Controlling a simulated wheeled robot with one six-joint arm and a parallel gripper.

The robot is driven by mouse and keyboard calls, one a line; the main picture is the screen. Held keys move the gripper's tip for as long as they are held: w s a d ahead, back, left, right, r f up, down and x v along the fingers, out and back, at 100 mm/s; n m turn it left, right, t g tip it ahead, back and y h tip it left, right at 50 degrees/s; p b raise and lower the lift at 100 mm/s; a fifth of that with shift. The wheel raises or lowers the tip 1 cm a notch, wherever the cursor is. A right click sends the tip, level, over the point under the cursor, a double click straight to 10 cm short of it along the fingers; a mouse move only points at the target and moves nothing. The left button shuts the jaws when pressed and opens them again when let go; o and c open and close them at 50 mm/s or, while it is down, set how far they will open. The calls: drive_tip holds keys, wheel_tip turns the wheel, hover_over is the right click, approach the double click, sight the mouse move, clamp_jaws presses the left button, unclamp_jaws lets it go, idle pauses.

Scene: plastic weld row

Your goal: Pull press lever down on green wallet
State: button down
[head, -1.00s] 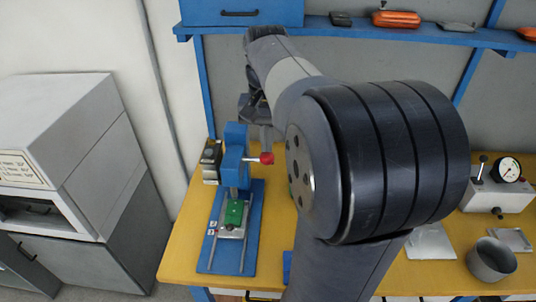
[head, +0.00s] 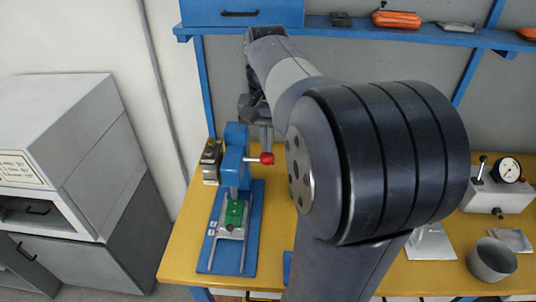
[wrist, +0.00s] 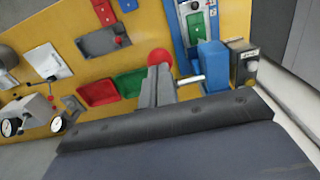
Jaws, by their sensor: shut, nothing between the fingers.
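The blue press (head: 235,150) stands on a blue base plate (head: 250,240) at the left of the yellow bench. Its lever sticks out to the right and ends in a red knob (head: 267,158). The green wallet (head: 234,212) lies in the metal fixture under the press head. In the wrist view are the knob (wrist: 160,57), the blue press (wrist: 213,62) and the green wallet (wrist: 195,25). My gripper (wrist: 159,72) is shut and empty; its fingertips overlap the knob's edge in that view. In the head view they appear just above the knob; contact cannot be told.
A red tray (wrist: 97,92) and a green tray (wrist: 131,83) lie near my fingers. A gauge unit (head: 499,185) and a metal pot (head: 491,260) stand at the right. A blue shelf (head: 350,30) runs along the back wall. A grey cabinet (head: 75,150) is left of the bench.

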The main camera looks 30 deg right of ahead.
sight(266, 159)
idle(0.5)
drive_tip(key=shift+s+a+f+b, duration=0.1)
drive_tip(key=shift+s+f+b, duration=0.1)
drive_tip(key=shift+f+b, duration=0.3)
drive_tip(key=shift+s+a+f+b, duration=0.15)
drive_tip(key=shift+f+b, duration=0.2)
drive_tip(key=shift+f, duration=0.4)
drive_tip(key=shift+s+a+f+b, duration=0.1)
drive_tip(key=shift+s+f+b, duration=0.1)
drive_tip(key=shift+f+b, duration=0.3)
drive_tip(key=shift+f, duration=0.15)
drive_tip(key=shift+f, duration=0.15)
drive_tip(key=shift+s+a+f+b, duration=0.4)
drive_tip(key=shift+f+b, duration=0.2)
drive_tip(key=shift+f, duration=0.2)
drive_tip(key=shift+s+a+f+b, duration=0.25)
drive_tip(key=shift+s+f+b, duration=0.3)
drive_tip(key=shift+f, duration=0.3)
drive_tip(key=shift+s+a+f+b, duration=0.15)
drive_tip(key=shift+f+b, duration=0.25)
drive_tip(key=shift+f, duration=0.2)
drive_tip(key=shift+s+a+f+b, duration=0.1)
drive_tip(key=shift+s+f+b, duration=0.1)
drive_tip(key=shift+f+b, duration=0.3)
drive_tip(key=shift+s+a+f+b, duration=0.15)
drive_tip(key=shift+f+b, duration=0.15)
drive_tip(key=shift+f, duration=0.55)
